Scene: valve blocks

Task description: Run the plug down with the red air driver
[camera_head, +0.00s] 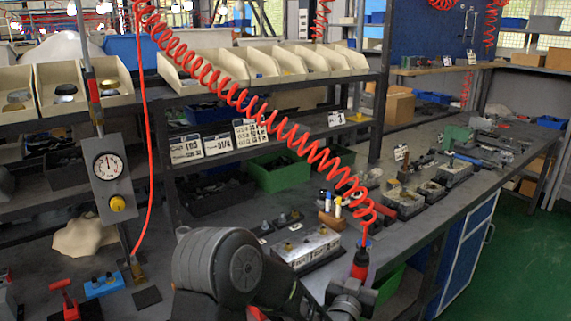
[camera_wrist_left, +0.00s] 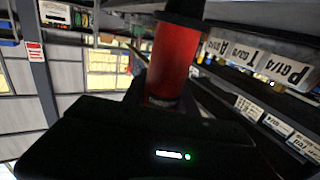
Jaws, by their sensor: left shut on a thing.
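The red air driver (camera_head: 360,264) hangs at the end of a red coiled hose (camera_head: 285,130), at the bench's front edge in the head view. My left gripper (camera_head: 352,290) is shut on it. In the left wrist view the driver's red body (camera_wrist_left: 175,62) rises upright behind the black gripper housing. The driver's lower end is hidden by the gripper. A pale valve block (camera_head: 306,246) stands on the bench, left of the driver and apart from it. I cannot tell which part is the plug. My right gripper is not in view.
More blocks (camera_head: 404,202) stand farther along the bench to the right. A wooden holder (camera_head: 331,220) with bottles or pens is just behind the driver. A gauge panel (camera_head: 110,172) stands at left. Bins (camera_head: 240,68) fill the shelf above. A green tub (camera_head: 278,172) sits below it.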

